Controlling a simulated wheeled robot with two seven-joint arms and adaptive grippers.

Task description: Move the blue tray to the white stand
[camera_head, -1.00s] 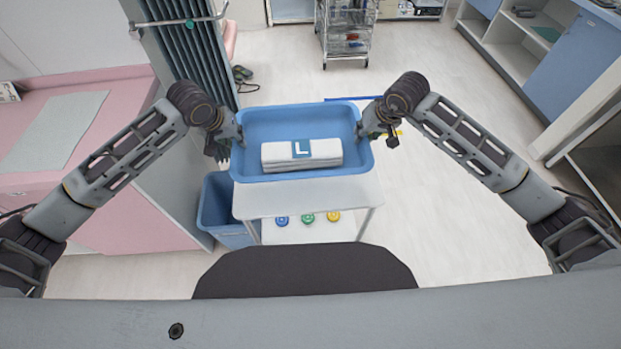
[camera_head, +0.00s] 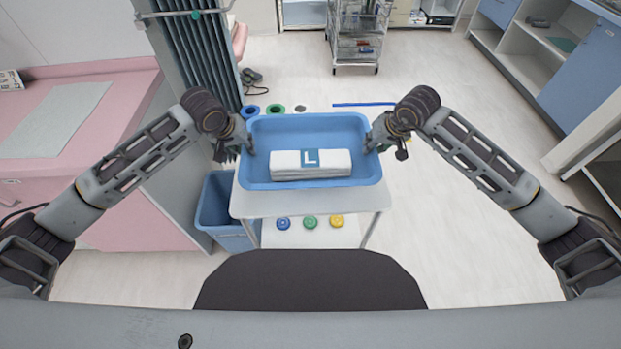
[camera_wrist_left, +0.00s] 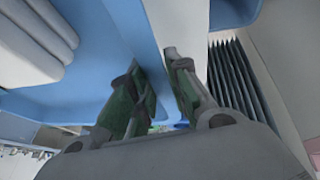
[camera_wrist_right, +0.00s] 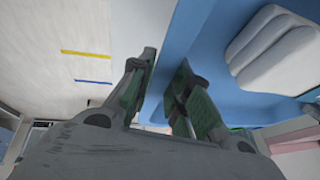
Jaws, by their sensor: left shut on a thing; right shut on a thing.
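The blue tray (camera_head: 310,128) holds folded white cloth (camera_head: 330,168) with a blue "L" label. My left gripper (camera_head: 246,150) is shut on its left wall, and my right gripper (camera_head: 372,148) on its right wall. Both wrist views show the tray wall between the fingers, left (camera_wrist_left: 153,65) and right (camera_wrist_right: 160,75). The tray looks about level over the white stand (camera_head: 300,204), whose front strip of top shows bare. I cannot tell whether the tray touches the stand; its underside is hidden.
Blue, green and yellow discs (camera_head: 310,221) lie on the stand's lower shelf. A blue bin (camera_head: 215,205) stands close on the left, beside the pink counter (camera_head: 120,190). Rings lie on the floor behind the tray. A wire trolley (camera_head: 357,40) stands farther back. Floor on the right is clear.

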